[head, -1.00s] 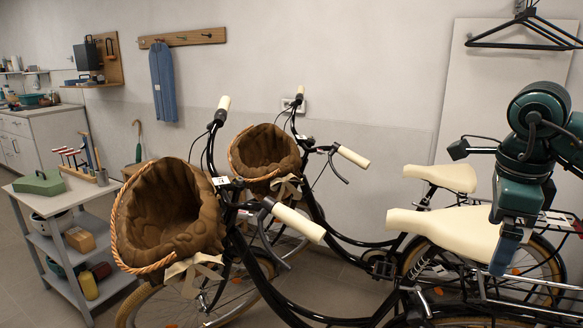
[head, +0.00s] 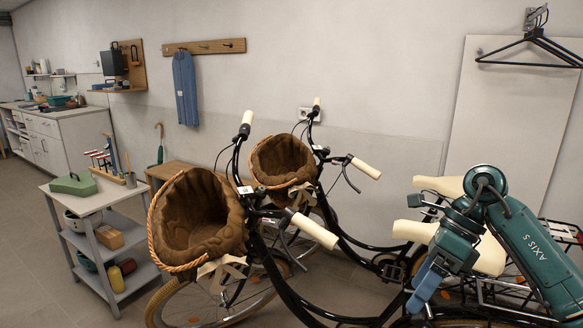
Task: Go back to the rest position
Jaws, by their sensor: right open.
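My right gripper (head: 417,246) is at the right of the head view, at the end of my green arm. It is open with nothing between its fingers. It appears in front of the bicycles' cream saddles; whether it touches them I cannot tell. My left gripper is out of view.
Two black bicycles with brown-lined baskets (head: 198,222) (head: 282,160) fill the middle and right. A grey trolley (head: 90,205) with a green case (head: 74,185) stands at left. Black hangers (head: 535,45) hang upper right. Open floor shows at far left.

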